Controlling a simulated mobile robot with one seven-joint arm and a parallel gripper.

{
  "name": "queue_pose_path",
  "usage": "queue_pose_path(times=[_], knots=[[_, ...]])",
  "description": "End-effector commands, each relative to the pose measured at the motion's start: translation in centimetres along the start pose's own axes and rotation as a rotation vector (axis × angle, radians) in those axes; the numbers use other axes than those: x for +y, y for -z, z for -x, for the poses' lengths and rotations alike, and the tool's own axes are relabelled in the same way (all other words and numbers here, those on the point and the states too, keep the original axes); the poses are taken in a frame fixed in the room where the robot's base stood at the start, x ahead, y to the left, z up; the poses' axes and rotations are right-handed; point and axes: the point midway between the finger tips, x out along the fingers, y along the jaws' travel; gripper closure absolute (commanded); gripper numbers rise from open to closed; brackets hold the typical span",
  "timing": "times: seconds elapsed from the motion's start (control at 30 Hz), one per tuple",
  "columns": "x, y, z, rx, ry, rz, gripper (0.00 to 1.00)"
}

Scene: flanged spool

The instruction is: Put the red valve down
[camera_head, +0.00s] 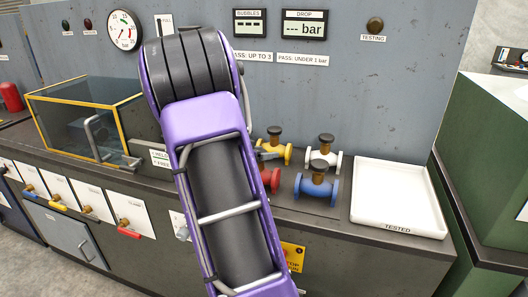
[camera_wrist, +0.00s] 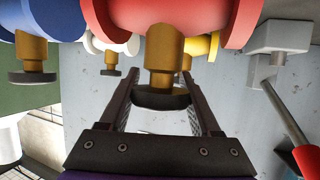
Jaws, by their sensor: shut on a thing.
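The red valve (camera_wrist: 175,14) fills the top of the wrist view, with its brass stem and dark handwheel hanging between the fingers in that upturned picture. My gripper (camera_wrist: 158,82) is shut on it at the stem and handwheel. In the head view my purple arm hides most of the red valve (camera_head: 275,180); only a red flange edge shows beside the arm, left of the blue valve. My gripper is mostly hidden there too. I cannot tell whether the valve touches the counter or hangs just above it.
A blue valve (camera_head: 316,188), a white valve (camera_head: 323,157) and a yellow valve (camera_head: 274,148) stand close by on the dark counter. A white tray (camera_head: 399,163) marked TESTED lies empty at right. A yellow-framed tank (camera_head: 85,93) stands at left.

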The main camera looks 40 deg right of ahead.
Motion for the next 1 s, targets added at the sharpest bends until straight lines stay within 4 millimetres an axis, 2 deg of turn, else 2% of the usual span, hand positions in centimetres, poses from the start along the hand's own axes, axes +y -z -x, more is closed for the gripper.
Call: queue_pose_path(times=[0.03,0.17,0.2,0.57,0.67,1.0], knots=[[0.0,-0.1,0.0,0.0,0.0,0.0,0.32],[0.0,-0.1,0.0,-0.001,0.0,0.001,0.09],[0.0,-0.1,0.0,-0.001,0.0,0.001,0.06],[-0.1,0.3,0.4,0.0,0.002,0.001,0.06],[-0.2,0.4,1.9,-0.001,0.005,0.002,0.06],[-0.1,0.4,9.1,0.0,0.004,0.001,0.06]])
